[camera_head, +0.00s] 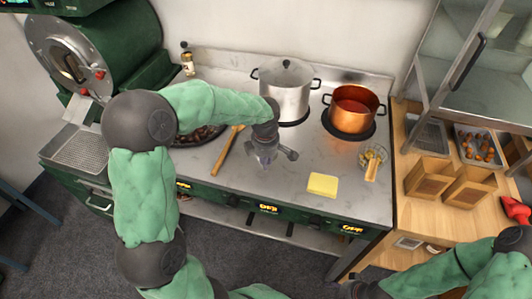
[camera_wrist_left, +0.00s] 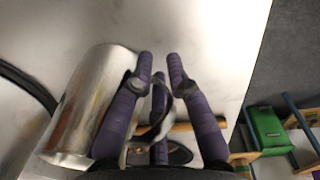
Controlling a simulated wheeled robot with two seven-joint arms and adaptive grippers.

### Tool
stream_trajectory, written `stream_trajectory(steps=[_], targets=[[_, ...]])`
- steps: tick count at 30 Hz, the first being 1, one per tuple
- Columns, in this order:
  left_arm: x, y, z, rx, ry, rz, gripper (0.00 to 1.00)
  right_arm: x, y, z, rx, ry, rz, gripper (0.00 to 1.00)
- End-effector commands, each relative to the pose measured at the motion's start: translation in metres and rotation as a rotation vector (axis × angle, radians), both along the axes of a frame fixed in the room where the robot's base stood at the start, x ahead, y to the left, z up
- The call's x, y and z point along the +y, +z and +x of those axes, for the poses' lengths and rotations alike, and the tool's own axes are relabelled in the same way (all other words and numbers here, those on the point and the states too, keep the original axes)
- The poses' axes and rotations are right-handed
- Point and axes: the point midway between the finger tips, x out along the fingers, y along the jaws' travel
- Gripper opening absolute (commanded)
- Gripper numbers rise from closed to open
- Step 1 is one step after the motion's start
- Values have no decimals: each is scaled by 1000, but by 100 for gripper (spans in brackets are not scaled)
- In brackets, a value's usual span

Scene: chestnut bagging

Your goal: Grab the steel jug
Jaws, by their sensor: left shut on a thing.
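In the left wrist view the steel jug (camera_wrist_left: 88,105) is a shiny metal cylinder just left of my left gripper (camera_wrist_left: 160,62). The purple fingers are close together, with a curved metal strip between them that looks like the jug's handle. In the head view my left gripper (camera_head: 272,157) is over the front middle of the steel counter. There the wrist and fingers hide most of the jug. My right arm enters the head view at the lower right; its dark wrist end is at the bottom edge, and its finger state cannot be made out.
A lidded steel pot (camera_head: 284,95) and a copper pot (camera_head: 353,110) with red liquid stand behind. A wooden spoon (camera_head: 228,152) lies left of the gripper. Wooden boxes (camera_head: 428,178) stand on the side table.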

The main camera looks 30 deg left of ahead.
Motion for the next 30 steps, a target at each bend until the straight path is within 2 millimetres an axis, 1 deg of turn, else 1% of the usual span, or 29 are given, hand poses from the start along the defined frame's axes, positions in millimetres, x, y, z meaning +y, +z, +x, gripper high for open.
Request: stream_trajectory(steps=[5,10,14,19,30], targets=[[0,3,0,-2,0,0,0,0,1,0,0,0,0,63],[0,10,1,-2,1,0,0,0,5,0,0,0,0,63],[0,19,1,-3,1,0,0,0,10,0,0,0,0,63],[0,35,1,-3,0,0,0,0,18,0,0,0,0,63],[13,68,-26,-3,1,1,0,0,29,0,0,0,0,63]])
